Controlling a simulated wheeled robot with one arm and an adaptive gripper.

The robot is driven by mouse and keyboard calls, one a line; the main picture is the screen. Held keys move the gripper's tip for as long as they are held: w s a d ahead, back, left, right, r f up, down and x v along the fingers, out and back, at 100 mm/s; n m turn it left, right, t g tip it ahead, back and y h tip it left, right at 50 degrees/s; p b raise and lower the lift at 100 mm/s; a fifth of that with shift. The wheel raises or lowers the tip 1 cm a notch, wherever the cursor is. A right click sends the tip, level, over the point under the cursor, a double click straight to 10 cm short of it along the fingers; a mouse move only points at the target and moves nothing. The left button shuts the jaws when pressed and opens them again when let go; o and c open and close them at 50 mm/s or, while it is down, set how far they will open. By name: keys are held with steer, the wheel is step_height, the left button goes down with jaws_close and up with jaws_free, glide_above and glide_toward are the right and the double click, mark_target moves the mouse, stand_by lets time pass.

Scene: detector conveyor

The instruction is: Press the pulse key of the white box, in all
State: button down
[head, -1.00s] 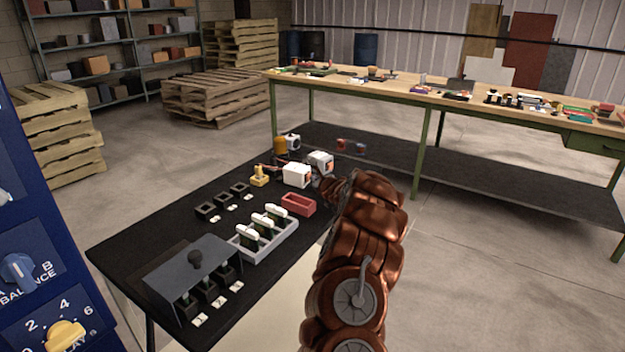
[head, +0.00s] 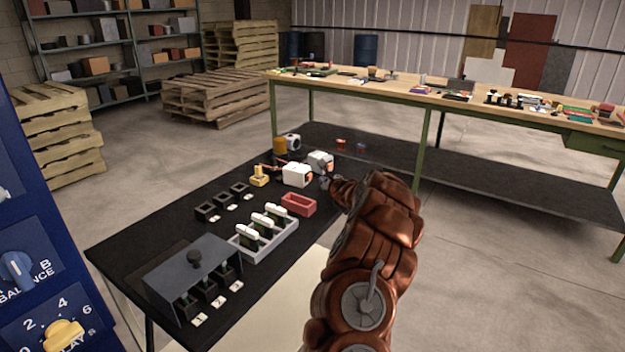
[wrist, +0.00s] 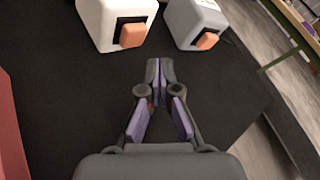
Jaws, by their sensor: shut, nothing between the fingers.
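The white box (head: 297,175) stands on the black table, with an orange key on its right end. In the wrist view the white box (wrist: 103,20) is at the top left, and its orange key (wrist: 132,35) sits in a black recess facing my gripper. A light grey box (head: 320,162) with a similar orange key stands behind it; it also shows in the wrist view (wrist: 190,22), at the top right. My gripper (wrist: 159,64) is shut and empty, its tips below and to the right of the white box's key, apart from it. In the head view my gripper (head: 325,183) is small beside the box.
A red tray (head: 299,205), a grey rack (head: 266,240) with several upright pieces and a dark grey cover (head: 193,275) stand on the black table (head: 160,233). A yellow piece (head: 259,176) is left of the white box. The table edge lies close on the right.

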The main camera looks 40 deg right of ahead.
steer(key=shift+s+d, duration=0.25)
steer(key=shift+s, duration=0.4)
steer(key=shift+s+d, duration=0.25)
steer(key=shift+s, duration=0.4)
steer(key=shift+s+d, duration=0.25)
steer(key=shift+s, duration=0.4)
